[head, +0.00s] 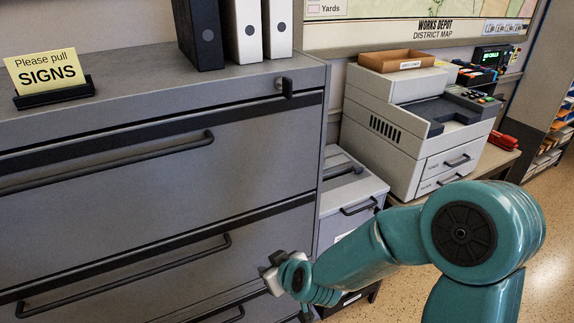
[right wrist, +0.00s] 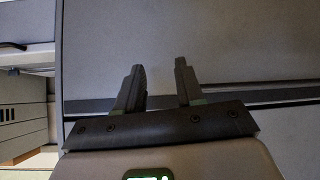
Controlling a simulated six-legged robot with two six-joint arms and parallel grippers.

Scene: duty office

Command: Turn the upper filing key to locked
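The upper filing key (head: 288,88) is a small dark key in a round lock at the top right of the grey filing cabinet (head: 120,165). Its bow looks upright in the head view; I cannot tell its exact turn. My right gripper (head: 270,268) is low in front of the cabinet's right part, well below the key and apart from it. In the right wrist view its two dark fingers (right wrist: 160,82) are spread with nothing between them, facing the grey drawer fronts. I cannot make out the key in that view. My left gripper is out of view.
Long drawer handles (head: 125,270) stick out from the cabinet front. Binders (head: 243,30) and a yellow sign (head: 48,72) stand on top. A lower grey cabinet (head: 350,190) and a printer (head: 415,125) are to the right. Speckled floor (head: 550,240) is open at far right.

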